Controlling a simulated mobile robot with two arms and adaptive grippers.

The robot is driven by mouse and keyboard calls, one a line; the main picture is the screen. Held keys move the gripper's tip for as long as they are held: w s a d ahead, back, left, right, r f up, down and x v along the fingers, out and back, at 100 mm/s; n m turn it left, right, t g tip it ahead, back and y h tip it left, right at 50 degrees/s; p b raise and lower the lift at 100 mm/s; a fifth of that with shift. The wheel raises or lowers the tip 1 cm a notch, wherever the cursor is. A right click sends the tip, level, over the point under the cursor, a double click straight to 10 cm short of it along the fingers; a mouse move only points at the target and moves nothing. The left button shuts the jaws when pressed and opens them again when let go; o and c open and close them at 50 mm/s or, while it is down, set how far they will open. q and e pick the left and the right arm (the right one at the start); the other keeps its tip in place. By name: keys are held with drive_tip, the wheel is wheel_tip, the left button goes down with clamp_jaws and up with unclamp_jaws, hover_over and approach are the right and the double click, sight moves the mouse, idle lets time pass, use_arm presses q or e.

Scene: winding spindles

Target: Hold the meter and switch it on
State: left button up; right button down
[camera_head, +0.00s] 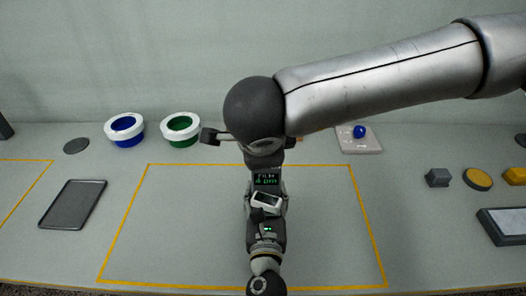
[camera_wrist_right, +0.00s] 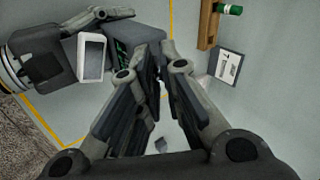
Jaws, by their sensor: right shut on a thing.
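The meter (camera_head: 265,180) is a dark block with lit green writing, "FILM" and a line of digits, held above the middle of the table. It also shows in the right wrist view (camera_wrist_right: 124,48). My left gripper (camera_head: 267,190) comes up from the near side, with a finger on each side of the meter, shut on it. A white-framed box (camera_head: 266,203) sits over this gripper. My right gripper (camera_wrist_right: 163,58) is nearly closed on the meter's far side; the contact is partly hidden. In the head view my right arm hides most of this gripper.
A blue cup (camera_head: 124,142) and a green cup (camera_head: 181,142) with white rims stand at the back left. A dark tray (camera_head: 73,204) lies left. A pale plate with a blue ball (camera_head: 359,131) is at the back right. Grey and yellow blocks stand further right. The yellow-outlined area looks largely clear.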

use_arm(q)
drive_tip(key=shift+f, duration=0.15)
use_arm(e)
drive_tip(key=shift+f, duration=0.1)
drive_tip(key=c, duration=1.5)
unclamp_jaws()
drive_tip(key=shift+o, duration=0.2)
drive_tip(key=v, duration=1.2)
use_arm(q)
drive_tip(key=o, duration=1.3)
drive_tip(key=shift+w, duration=0.1)
